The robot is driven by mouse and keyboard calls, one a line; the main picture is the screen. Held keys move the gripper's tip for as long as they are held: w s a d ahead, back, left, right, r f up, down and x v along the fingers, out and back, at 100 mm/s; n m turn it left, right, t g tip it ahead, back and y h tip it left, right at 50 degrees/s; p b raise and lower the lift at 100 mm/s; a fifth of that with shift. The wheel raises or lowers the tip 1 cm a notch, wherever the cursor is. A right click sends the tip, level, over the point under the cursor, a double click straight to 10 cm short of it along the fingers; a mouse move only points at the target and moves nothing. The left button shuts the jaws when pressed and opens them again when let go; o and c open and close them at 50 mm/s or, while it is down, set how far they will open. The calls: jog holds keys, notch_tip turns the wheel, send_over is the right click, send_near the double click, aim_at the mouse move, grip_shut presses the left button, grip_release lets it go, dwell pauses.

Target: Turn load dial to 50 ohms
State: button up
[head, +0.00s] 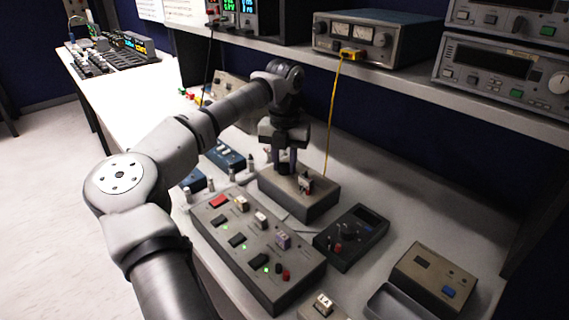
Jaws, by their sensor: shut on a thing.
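A grey-brown box (312,208) stands on the bench in the middle of the view, with a small red and pale part (305,182) on its top. My gripper (285,165) points straight down onto the left part of this box's top. Its fingers are shut on a dark round dial (284,169) there. The fingers and wrist hide most of the dial, so its pointer and any ohm markings cannot be read.
A sloped panel (292,282) with switches and green lights lies in front of the box. A black meter (362,246) stands to the right. A yellow cable (333,110) hangs from the shelf instrument (366,52) behind. Bare bench (400,195) lies at the right.

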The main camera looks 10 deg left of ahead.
aim_at(285, 164)
jog(key=shift+n, duration=1.1)
jog(key=o, duration=1)
notch_tip(285, 164, up, 14)
jog(key=shift+f+b, duration=0.1)
jog(key=shift+b, duration=0.55)
